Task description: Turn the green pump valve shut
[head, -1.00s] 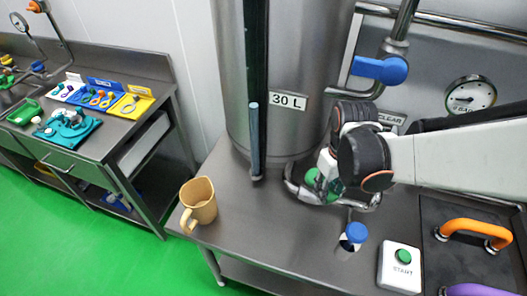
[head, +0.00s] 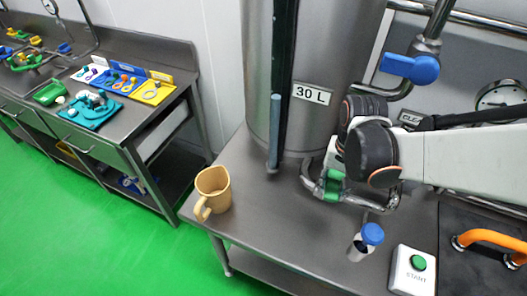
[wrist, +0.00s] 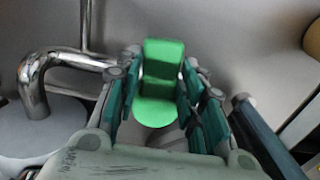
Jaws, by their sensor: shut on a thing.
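The green pump valve (wrist: 163,62) is in the middle of the wrist view, its bright green handle standing between my finger pads. It also shows in the head view (head: 333,186), low in front of the steel tank and beside bent steel pipe, partly hidden by my wrist. My gripper (wrist: 158,92) is shut on the valve handle, with dark teal pads on both sides of it. In the head view my gripper (head: 335,172) reaches down to the valve from the right.
A blue-handled valve (head: 410,67) sits above my wrist. The 30 L tank (head: 325,60) stands behind. A beige jug (head: 212,188), a blue-capped bottle (head: 366,240) and a START button box (head: 413,270) stand on the bench. An orange handle (head: 490,240) is at the right.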

